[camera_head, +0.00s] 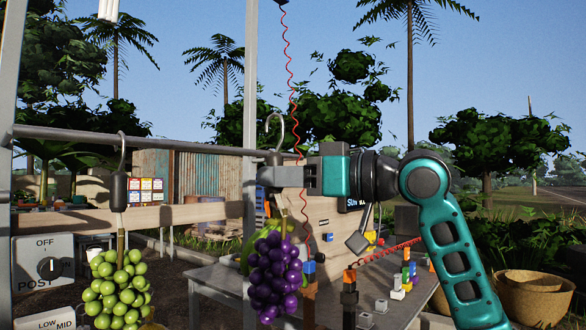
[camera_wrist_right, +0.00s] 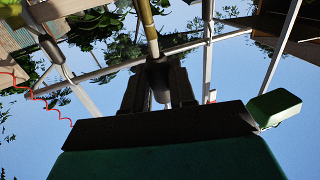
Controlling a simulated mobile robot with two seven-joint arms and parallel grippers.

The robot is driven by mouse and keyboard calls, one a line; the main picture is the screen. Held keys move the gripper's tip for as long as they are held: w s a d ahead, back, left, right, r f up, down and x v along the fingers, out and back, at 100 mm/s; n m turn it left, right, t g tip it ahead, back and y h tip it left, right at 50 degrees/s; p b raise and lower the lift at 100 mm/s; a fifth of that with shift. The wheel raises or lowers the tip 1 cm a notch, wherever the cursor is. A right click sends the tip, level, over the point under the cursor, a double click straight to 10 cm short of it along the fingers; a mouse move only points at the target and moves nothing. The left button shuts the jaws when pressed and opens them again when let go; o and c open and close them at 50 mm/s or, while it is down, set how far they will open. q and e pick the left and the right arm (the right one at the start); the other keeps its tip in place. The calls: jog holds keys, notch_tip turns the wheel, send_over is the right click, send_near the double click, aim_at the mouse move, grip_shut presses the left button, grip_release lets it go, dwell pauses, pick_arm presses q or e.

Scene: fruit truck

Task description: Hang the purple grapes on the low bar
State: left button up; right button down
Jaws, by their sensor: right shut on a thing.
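The purple grapes (camera_head: 274,275) hang upright below a dark grip with an open metal hook (camera_head: 275,130) on top. My right gripper (camera_head: 270,176) comes in from the right and is shut on the dark grip of this hook. The right wrist view shows the grip (camera_wrist_right: 158,75) between the fingers. A grey horizontal bar (camera_head: 190,143) runs from the left to the upright post. The hook's top is near the bar's right end in the picture; I cannot tell its depth, and no contact shows. My left gripper is not in view.
Green grapes (camera_head: 118,290) hang from the bar by their own hook (camera_head: 122,150) at the left. A grey post (camera_head: 250,90) stands behind the held hook. A switch box (camera_head: 43,272) is at the left. A table (camera_head: 220,280) with colored blocks lies behind. Baskets (camera_head: 530,300) stand at the right.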

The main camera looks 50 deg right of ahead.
pick_arm(q)
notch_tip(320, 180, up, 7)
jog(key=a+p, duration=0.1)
jog(key=p, duration=0.7)
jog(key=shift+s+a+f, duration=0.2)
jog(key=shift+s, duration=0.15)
pick_arm(e)
jog(key=w+a+f, duration=0.1)
jog(key=w+f, duration=0.1)
jog(key=w, duration=1.5)
jog(key=shift+w+a+f, duration=0.2)
jog(key=shift+f, duration=0.05)
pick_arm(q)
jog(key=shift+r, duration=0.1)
